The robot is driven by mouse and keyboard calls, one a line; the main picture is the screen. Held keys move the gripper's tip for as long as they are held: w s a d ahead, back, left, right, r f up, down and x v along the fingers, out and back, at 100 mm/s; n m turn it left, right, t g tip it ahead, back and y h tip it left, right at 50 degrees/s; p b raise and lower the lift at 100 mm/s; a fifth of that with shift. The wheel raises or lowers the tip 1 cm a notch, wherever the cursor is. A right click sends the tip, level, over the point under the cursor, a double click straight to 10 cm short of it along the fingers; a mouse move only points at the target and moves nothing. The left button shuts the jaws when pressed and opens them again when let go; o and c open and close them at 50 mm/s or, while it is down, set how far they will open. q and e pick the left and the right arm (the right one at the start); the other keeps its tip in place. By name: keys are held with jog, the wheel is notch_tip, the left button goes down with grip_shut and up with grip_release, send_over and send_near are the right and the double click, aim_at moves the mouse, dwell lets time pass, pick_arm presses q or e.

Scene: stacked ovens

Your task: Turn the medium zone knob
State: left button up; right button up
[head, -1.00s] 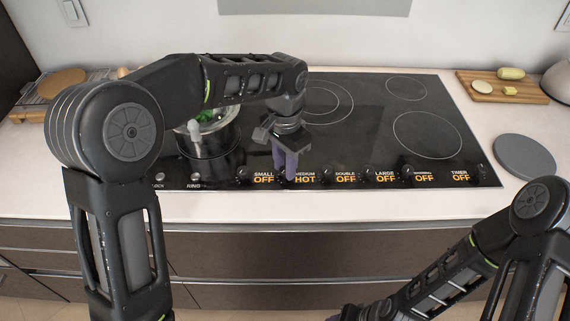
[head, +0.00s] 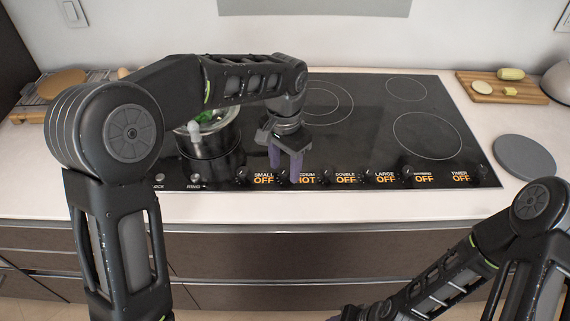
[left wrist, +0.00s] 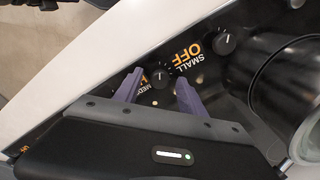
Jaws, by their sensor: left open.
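The medium zone knob (left wrist: 162,71) is a small dark round knob with a light tick, beside the SMALL OFF label in the left wrist view. My left gripper (head: 286,176) is open, with its two purple fingers pointing down over the cooktop's front control strip. In the left wrist view its fingertips (left wrist: 160,78) lie on either side of the knob, and nothing is held. Whether they touch it I cannot tell. The medium label (head: 306,180) reads HOT, partly covered by a finger. My right arm is at the bottom right, its gripper mostly cut off.
The small zone knob (left wrist: 226,40) is close beside the left gripper. A pot (head: 212,142) stands on the black cooktop (head: 360,130), partly behind my left arm. Several more knobs labelled OFF run rightward. A cutting board (head: 480,93) and a grey disc (head: 524,156) lie on the right counter.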

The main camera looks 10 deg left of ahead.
aim_at(285, 170)
pick_arm(q)
notch_tip(285, 170, up, 8)
jog(key=shift+f+b, duration=0.1)
jog(key=shift+b, duration=0.2)
dwell(0.3)
dwell(0.4)
